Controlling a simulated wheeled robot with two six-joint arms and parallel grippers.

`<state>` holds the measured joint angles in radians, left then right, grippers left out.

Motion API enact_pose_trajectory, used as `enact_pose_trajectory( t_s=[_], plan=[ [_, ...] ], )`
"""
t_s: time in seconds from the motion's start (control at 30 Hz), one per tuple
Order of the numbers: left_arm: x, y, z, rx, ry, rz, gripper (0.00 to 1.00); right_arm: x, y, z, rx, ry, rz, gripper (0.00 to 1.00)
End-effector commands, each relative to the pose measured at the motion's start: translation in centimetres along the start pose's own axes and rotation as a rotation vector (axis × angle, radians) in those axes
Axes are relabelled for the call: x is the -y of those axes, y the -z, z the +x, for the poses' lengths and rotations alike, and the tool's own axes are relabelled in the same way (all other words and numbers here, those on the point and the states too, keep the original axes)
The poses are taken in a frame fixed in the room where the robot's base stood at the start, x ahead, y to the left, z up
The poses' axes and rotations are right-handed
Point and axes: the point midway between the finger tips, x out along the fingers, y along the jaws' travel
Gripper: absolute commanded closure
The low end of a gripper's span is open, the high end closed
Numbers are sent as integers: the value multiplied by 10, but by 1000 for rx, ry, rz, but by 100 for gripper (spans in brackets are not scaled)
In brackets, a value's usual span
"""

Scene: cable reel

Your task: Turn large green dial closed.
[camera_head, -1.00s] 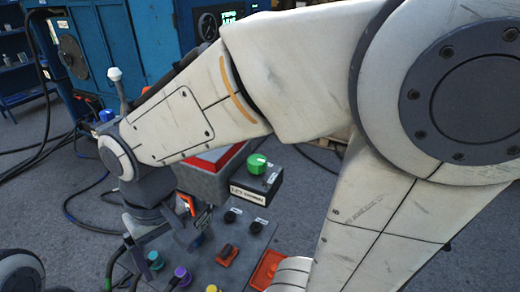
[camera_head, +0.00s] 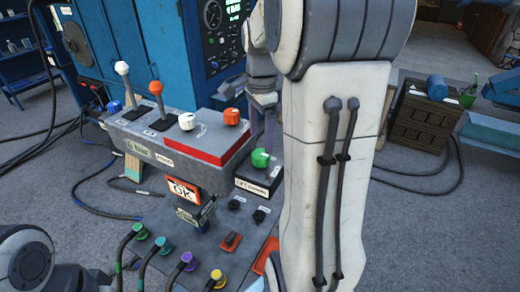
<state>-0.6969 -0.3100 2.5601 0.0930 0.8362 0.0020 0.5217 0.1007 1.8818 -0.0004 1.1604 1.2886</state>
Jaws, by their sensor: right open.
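The large green dial (camera_head: 260,158) sits on a small dark box (camera_head: 258,180) with a white label, just left of my right arm. My right gripper (camera_head: 263,135) points down, just above the dial in the picture. Its fingers are small and partly hidden by my right arm, and I cannot tell whether they touch the dial. It is open, and nothing shows held in it. Only a rounded joint of my left arm shows at the lower left; my left gripper is out of view.
Several cable plugs line the lower panel (camera_head: 160,208). A blue cabinet (camera_head: 145,45) stands behind.

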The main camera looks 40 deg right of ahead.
Motion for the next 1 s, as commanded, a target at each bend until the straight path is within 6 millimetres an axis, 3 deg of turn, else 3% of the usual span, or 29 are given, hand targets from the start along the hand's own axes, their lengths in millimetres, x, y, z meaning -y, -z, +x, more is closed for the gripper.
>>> enact_pose_trajectory(
  t_s=[0.3,0.7,0.77,0.93,1.0],
  plan=[
    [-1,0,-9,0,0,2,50,0,-1,49,1,-2,-3,10],
    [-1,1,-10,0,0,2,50,0,-1,58,0,1,-3,10],
    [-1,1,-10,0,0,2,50,0,-1,58,0,1,-3,30],
    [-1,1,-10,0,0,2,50,0,-1,58,0,1,-3,95],
    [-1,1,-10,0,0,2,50,0,0,58,0,1,-4,96]
  ],
)
